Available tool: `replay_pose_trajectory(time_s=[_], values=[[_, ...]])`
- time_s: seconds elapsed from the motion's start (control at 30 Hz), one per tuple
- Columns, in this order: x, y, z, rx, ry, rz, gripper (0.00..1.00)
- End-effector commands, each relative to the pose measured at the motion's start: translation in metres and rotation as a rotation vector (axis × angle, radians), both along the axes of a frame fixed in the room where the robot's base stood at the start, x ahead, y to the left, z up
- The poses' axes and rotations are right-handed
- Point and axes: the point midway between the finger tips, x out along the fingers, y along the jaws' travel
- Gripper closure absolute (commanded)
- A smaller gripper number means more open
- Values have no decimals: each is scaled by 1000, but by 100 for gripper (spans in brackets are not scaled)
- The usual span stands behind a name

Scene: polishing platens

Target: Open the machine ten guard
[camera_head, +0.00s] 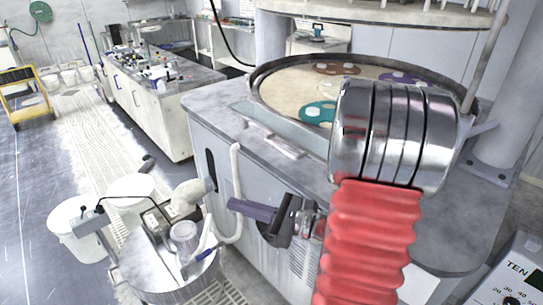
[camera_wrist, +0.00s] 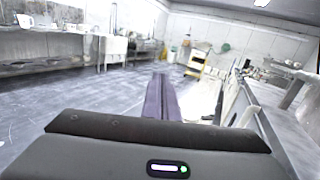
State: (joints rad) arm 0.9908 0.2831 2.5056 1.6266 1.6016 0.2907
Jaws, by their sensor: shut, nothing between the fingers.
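A panel marked TEN (camera_head: 517,270), with a numbered dial partly cut off, stands at the bottom right of the head view. A large round polishing platen (camera_head: 285,88) with coloured discs sits in the grey machine (camera_head: 215,125). A pale flat strip with a metal bar (camera_head: 272,138) lies along the machine's front edge; I cannot tell whether it is part of a guard. My gripper (camera_head: 232,204) is in front of the machine's side, pointing left. Its purple fingers (camera_wrist: 162,100) are together and empty in the wrist view, facing the open room. My arm hides part of the platen and machine.
A steel drum (camera_head: 150,265) with a pump and hoses stands below my gripper. White buckets (camera_head: 70,222) stand left of it. A cluttered bench (camera_head: 150,75) is behind. A yellow cart (camera_head: 22,95) stands far left. The floor between is mostly clear.

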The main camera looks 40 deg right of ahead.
Motion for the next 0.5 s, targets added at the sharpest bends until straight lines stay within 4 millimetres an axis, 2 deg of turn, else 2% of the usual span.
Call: replay_pose_trajectory(time_s=[0.03, 0.1, 0.2, 0.3, 0.4, 0.5], values=[[-2, -25, -4, 59, -8, -78, 100], [-5, -58, -8, 136, -27, -184, 100], [-15, -103, -16, 228, -56, -327, 100], [-27, -136, -23, 292, -83, -435, 100], [-35, -156, -27, 328, -100, -500, 100], [-39, -163, -28, 340, -107, -522, 100]])
